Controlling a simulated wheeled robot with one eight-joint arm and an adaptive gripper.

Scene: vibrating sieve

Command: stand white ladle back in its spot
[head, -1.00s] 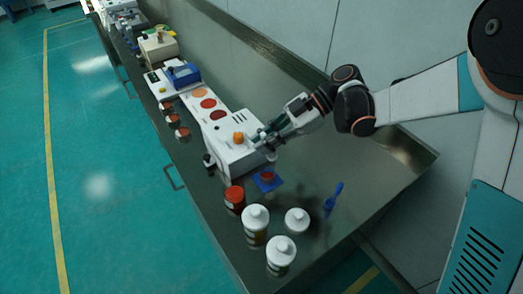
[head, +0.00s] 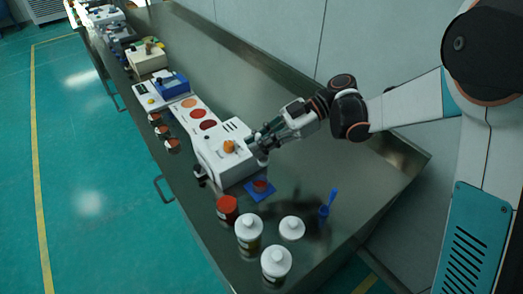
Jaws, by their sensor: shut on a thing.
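My gripper (head: 262,142) is low at the right end of the long white machine (head: 226,160), beside its orange knob (head: 229,146). Its fingers are closed. The white ladle cannot be made out clearly; what shows between the fingers is small and dark, blending with the machine's edge. No spot for the white ladle can be told apart.
A red-lidded jar (head: 227,209), white-capped bottles (head: 248,232) (head: 276,262) and a round white lid (head: 292,228) stand near the bench's front. The metal bench (head: 357,180) is clear at right.

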